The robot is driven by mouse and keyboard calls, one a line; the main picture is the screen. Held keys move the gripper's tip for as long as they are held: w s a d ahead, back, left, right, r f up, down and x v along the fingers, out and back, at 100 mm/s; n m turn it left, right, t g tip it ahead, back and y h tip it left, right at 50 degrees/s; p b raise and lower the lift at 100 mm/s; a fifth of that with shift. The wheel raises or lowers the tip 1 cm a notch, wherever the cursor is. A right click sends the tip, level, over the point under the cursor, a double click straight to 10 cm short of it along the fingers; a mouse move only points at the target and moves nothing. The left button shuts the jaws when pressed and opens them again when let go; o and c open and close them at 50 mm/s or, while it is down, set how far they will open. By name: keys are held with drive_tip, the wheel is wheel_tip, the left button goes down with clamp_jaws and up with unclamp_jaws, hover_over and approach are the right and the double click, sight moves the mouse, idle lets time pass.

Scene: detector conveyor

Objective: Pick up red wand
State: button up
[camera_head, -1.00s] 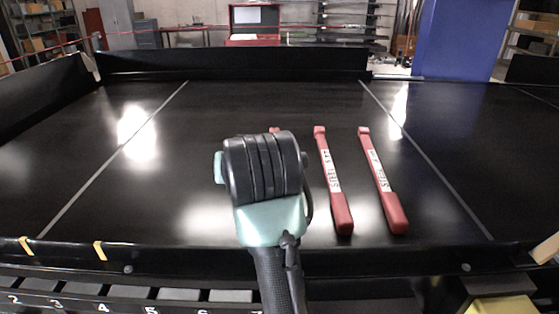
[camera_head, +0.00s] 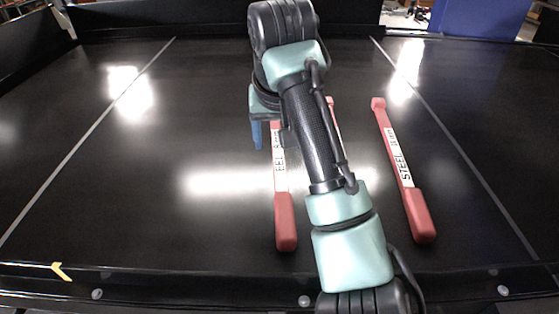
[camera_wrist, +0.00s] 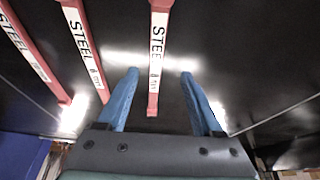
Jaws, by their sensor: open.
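Three red wands with white STEEL labels lie on the black conveyor belt. In the head view, the left wand (camera_head: 286,222) is partly covered by my arm, the middle wand is mostly hidden behind my arm, and the right wand (camera_head: 405,172) is in full view. In the wrist view, one wand (camera_wrist: 154,88) shows between the two blue fingers of my open gripper (camera_wrist: 160,73), with a gap on each side. The other two, a nearer wand (camera_wrist: 88,52) and a farther wand (camera_wrist: 38,62), lie to its left. In the head view, my gripper (camera_head: 257,134) is beside the left wand's upper part.
The belt (camera_head: 110,180) is clear on the left. A black side wall (camera_head: 170,22) runs along the back, and a low front rail (camera_head: 180,285) runs along the near edge. A blue pillar (camera_head: 485,18) stands at the back right. Glare marks the belt.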

sight(279, 165)
drive_tip(key=x, duration=0.3)
drive_tip(key=shift+w+f+p, duration=0.15)
drive_tip(key=shift+f+p, duration=0.1)
drive_tip(key=shift+p, duration=0.15)
drive_tip(key=shift+d+p+x, duration=0.15)
drive_tip(key=shift+p+x, duration=0.45)
drive_tip(key=shift+x, duration=0.85)
drive_tip(key=shift+d+p+x, duration=0.15)
drive_tip(key=shift+p+x, duration=0.45)
drive_tip(key=shift+x, duration=0.8)
clamp_jaws()
